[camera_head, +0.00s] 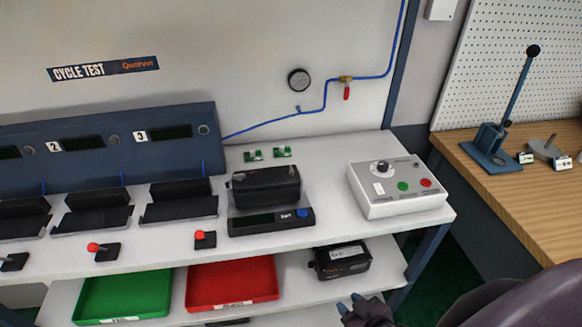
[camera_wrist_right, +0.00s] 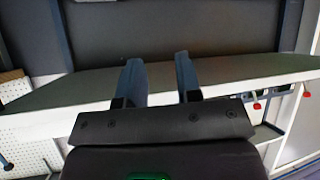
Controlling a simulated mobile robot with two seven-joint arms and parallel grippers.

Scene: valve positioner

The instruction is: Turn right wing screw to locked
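No wing screw can be made out in either view; any on the black devices is too small or hidden. One black boxy device (camera_head: 266,187) sits on a dark stand with a small display (camera_head: 270,221) on the white bench. A second black device with a white label (camera_head: 342,260) lies on the lower shelf. My right gripper (camera_head: 351,302) is at the bottom of the head view, just below and apart from this second device. In the right wrist view its two fingers (camera_wrist_right: 160,78) are spread, with nothing between them. My left gripper is not in view.
A white control box (camera_head: 385,207) with a knob and buttons stands at the bench's right end. Green (camera_head: 87,292) and red (camera_head: 205,300) trays sit on the lower shelf. Dark test stations (camera_head: 178,207) line the bench's left. A wooden table (camera_head: 520,205) with a lever press is at right.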

